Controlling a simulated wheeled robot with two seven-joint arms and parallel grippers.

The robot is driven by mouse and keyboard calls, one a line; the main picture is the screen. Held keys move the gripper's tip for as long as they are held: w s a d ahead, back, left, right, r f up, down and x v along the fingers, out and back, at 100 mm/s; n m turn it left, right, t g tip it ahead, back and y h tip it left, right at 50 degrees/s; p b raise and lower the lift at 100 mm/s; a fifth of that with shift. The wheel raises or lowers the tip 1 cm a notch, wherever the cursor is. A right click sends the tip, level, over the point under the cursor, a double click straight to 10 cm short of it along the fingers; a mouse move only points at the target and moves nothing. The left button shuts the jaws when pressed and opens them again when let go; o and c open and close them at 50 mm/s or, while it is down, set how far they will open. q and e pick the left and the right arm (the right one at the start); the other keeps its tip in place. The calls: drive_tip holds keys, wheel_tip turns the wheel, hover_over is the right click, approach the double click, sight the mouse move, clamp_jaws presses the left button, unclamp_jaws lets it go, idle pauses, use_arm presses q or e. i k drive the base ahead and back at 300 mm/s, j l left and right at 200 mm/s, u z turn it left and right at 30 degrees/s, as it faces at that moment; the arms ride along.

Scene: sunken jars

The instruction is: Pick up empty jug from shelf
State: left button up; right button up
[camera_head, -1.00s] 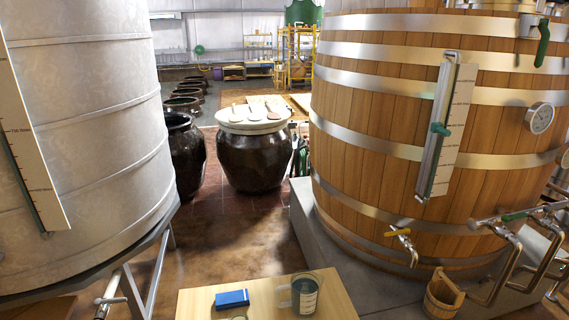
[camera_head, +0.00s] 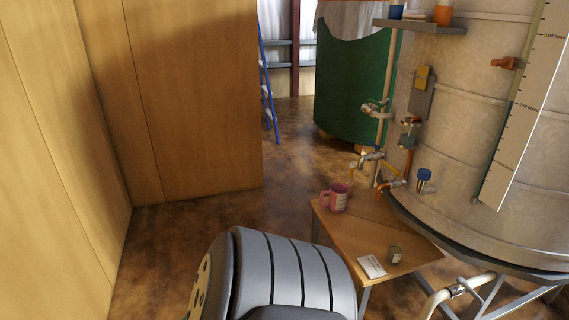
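A pink jug (camera_head: 338,198) with a handle on its left and a pale marking stands upright on the far end of a small wooden table (camera_head: 372,222). I cannot tell whether it is empty. A narrow grey shelf (camera_head: 425,27) is on the metal tank at the top right. A blue container (camera_head: 397,9) and an orange container (camera_head: 443,15) stand on it, partly cut off by the frame's top edge. Neither of my grippers is in view.
The metal tank (camera_head: 470,120) with taps (camera_head: 375,155) stands beside the table. A small grey cup (camera_head: 395,253) and a white card (camera_head: 372,266) lie nearer on the table. Wooden panels (camera_head: 190,95) block the left. Brown floor (camera_head: 300,165) is open between, toward a blue ladder (camera_head: 267,85) and green vat (camera_head: 350,80).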

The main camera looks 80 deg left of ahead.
sight(335, 199)
drive_tip(key=u, duration=2.2)
drive_tip(key=i+j+z, duration=0.15)
drive_tip(key=z, duration=0.25)
drive_tip(key=i+j+z, duration=0.15)
drive_tip(key=j+z, duration=0.25)
drive_tip(key=i+j+z, duration=0.1)
drive_tip(key=j, duration=0.35)
drive_tip(key=i+j+z, duration=0.1)
drive_tip(key=j, duration=0.4)
drive_tip(key=i+j+z, duration=0.1)
drive_tip(key=j, duration=0.35)
drive_tip(key=i+j+z, duration=0.1)
drive_tip(key=j, duration=0.4)
drive_tip(key=i+j+z, duration=0.1)
drive_tip(key=j, duration=0.4)
drive_tip(key=i, duration=0.1)
